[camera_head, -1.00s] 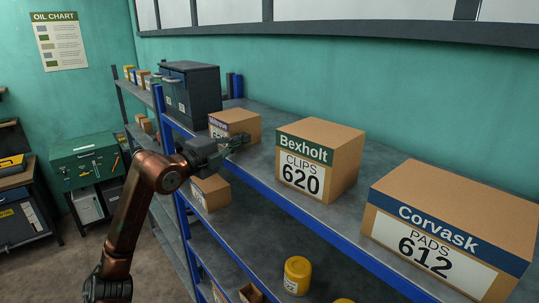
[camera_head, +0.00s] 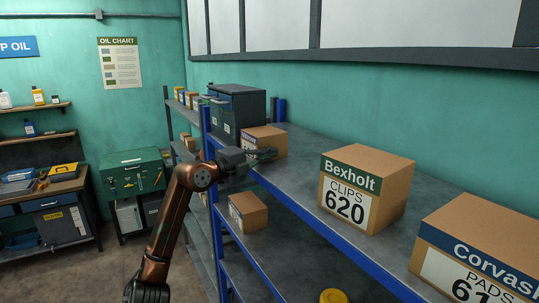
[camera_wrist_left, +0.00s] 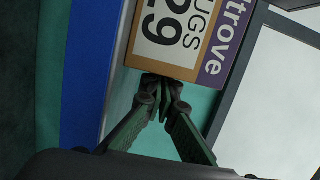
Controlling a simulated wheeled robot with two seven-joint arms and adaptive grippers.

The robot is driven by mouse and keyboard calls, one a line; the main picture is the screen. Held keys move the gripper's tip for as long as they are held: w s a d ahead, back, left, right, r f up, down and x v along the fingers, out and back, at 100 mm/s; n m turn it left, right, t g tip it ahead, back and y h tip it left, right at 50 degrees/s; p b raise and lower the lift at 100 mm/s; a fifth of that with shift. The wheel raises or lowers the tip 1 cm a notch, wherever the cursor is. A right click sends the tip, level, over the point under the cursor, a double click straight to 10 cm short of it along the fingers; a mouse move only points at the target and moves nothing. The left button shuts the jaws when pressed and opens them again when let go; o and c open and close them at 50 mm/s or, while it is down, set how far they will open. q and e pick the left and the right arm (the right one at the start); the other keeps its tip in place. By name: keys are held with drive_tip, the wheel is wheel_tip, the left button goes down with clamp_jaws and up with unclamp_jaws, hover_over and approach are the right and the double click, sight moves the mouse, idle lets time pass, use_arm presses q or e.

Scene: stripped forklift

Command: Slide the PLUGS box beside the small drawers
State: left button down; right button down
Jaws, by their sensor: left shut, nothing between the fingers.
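The PLUGS box (camera_head: 268,138) is a brown carton on the top shelf, partly hidden behind my left gripper (camera_head: 268,155). In the left wrist view the box (camera_wrist_left: 178,62) shows rotated, with part of its white label, "UGS" and "29", and a purple band reading "trove". My left gripper also shows there (camera_wrist_left: 165,86), shut and empty, with its tips by the label's edge. I cannot tell whether they touch the box. The small drawers (camera_head: 237,108), a dark cabinet, stand just beyond the box on the same shelf. My right gripper is not in view.
The Bexholt CLIPS box (camera_head: 366,190) and the Corvask PADS box (camera_head: 480,250) stand nearer on the top shelf. Bare shelf lies between the PLUGS and CLIPS boxes. A blue upright (camera_head: 207,130) rises at the shelf's left. A small carton (camera_head: 248,212) sits one shelf lower.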

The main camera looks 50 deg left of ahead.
sight(275, 168)
use_arm(q)
drive_tip(key=d, duration=0.1)
drive_tip(key=d+b, duration=0.1)
drive_tip(key=d, duration=0.1)
drive_tip(key=shift+s+d+f+b, duration=0.15)
drive_tip(key=shift+s+d+b, duration=0.15)
drive_tip(key=shift+s, duration=0.1)
drive_tip(key=s+b, duration=0.5)
drive_tip(key=s, duration=0.5)
drive_tip(key=shift+s+a, duration=0.15)
